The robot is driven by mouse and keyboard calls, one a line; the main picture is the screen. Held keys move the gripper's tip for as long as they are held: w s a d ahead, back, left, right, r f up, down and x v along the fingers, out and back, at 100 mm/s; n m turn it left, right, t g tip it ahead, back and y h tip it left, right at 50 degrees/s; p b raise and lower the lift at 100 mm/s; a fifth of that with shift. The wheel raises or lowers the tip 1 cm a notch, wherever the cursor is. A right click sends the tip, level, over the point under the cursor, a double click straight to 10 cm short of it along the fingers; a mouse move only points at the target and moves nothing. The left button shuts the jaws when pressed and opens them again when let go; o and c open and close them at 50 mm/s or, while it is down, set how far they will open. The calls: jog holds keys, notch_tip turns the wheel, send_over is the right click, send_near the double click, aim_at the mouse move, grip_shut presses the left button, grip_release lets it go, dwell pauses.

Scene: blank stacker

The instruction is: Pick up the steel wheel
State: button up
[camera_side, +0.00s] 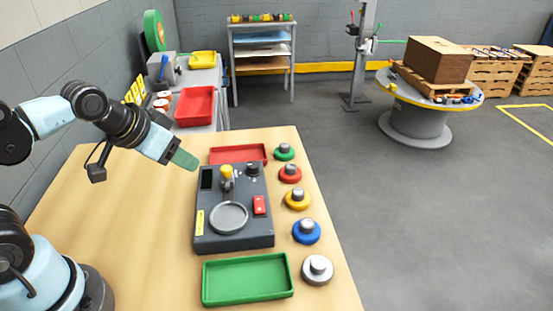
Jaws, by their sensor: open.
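The steel wheel (317,269) is a grey disc with a raised hub. It lies at the near right of the wooden table, beside the green tray, at the near end of a row of wheels. My gripper (186,160) is at the far left of the grey device, above the table, with greenish fingertips angled down to the right. It is open and nothing shows between its fingers. It is well apart from the steel wheel, with the device between them. The gap between the fingers is hard to see from this side.
Blue (306,231), yellow (297,198), red (290,172) and green (284,151) wheels line the right edge. The dark grey device (262,236) has a round plate (229,217) and a yellow-topped post (227,172). A red tray (238,153) lies behind; a green tray (247,278) in front. The left tabletop is clear.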

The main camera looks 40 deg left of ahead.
jog(key=o, duration=0.6)
jog(key=n+g, duration=0.5)
jog(key=g, duration=0.2)
send_over(319, 262)
jog(key=f, duration=0.2)
jog(key=shift+f, duration=5.4)
